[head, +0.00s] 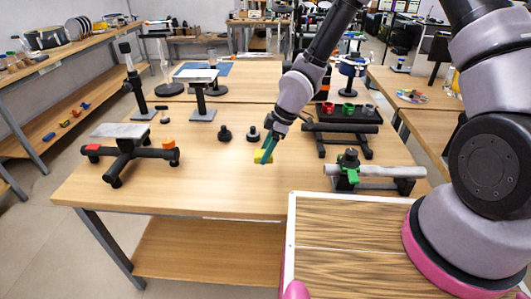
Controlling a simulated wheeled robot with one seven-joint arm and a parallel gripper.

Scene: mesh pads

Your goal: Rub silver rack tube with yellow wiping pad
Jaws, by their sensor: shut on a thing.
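My gripper (268,153) is above the middle of the wooden table, shut on the yellow wiping pad (261,157). Its teal fingers hide part of the pad. The pad appears a little above the tabletop, though the exact gap is hard to tell. The silver rack tube (388,171) lies level across a black stand at the right of the table, to the right of my gripper and apart from the pad. A green clamp (349,175) and a dark knob (350,157) sit at the tube's left part.
A black stand with a flat grey plate (121,130) is at the table's left. Two black knobs (225,134) stand near the middle. A black rack with coloured cups (348,108) is behind the tube. The front middle of the table (230,190) is clear.

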